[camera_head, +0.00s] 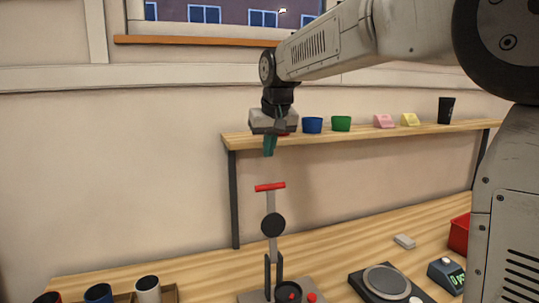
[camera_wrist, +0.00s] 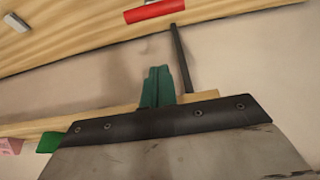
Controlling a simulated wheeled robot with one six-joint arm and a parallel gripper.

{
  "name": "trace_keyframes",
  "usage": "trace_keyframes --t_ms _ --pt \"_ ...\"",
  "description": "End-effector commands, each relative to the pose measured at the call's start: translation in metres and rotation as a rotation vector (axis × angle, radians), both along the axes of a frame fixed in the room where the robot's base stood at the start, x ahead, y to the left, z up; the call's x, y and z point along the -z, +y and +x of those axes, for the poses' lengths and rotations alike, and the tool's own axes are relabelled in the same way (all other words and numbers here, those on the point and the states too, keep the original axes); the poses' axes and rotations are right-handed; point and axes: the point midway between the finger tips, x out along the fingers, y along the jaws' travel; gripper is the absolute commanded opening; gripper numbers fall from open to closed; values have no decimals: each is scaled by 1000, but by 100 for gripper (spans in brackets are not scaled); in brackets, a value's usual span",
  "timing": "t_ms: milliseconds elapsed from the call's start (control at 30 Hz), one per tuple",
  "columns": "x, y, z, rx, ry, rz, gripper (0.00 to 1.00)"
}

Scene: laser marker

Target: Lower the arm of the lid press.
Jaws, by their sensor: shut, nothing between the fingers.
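The lid press stands on the table at the lower middle of the head view. Its grey arm (camera_head: 272,207) points up, with a black disc (camera_head: 273,225) partway along it. A red crossbar handle (camera_head: 270,187) tops the arm and shows at the top of the wrist view (camera_wrist: 154,11). The base (camera_head: 250,297) carries a dark round cup (camera_head: 289,292) and is cut off by the frame's lower edge. My gripper (camera_head: 269,150) has teal fingers, shut and empty, pointing down above the handle with a gap between. The fingers also show in the wrist view (camera_wrist: 158,72).
A round-plated scale (camera_head: 386,281) stands right of the press. Cups (camera_head: 148,290) stand in a wooden tray at lower left.

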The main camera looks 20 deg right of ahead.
Motion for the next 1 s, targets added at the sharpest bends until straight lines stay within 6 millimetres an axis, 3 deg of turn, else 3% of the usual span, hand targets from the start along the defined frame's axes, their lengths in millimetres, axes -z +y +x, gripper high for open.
trace_keyframes --t_ms 367,600,1000 --pt "75 2 30 -2 4 0 0" --pt "74 2 -4 -3 -1 0 0" --pt "75 2 -11 -2 1 0 0"
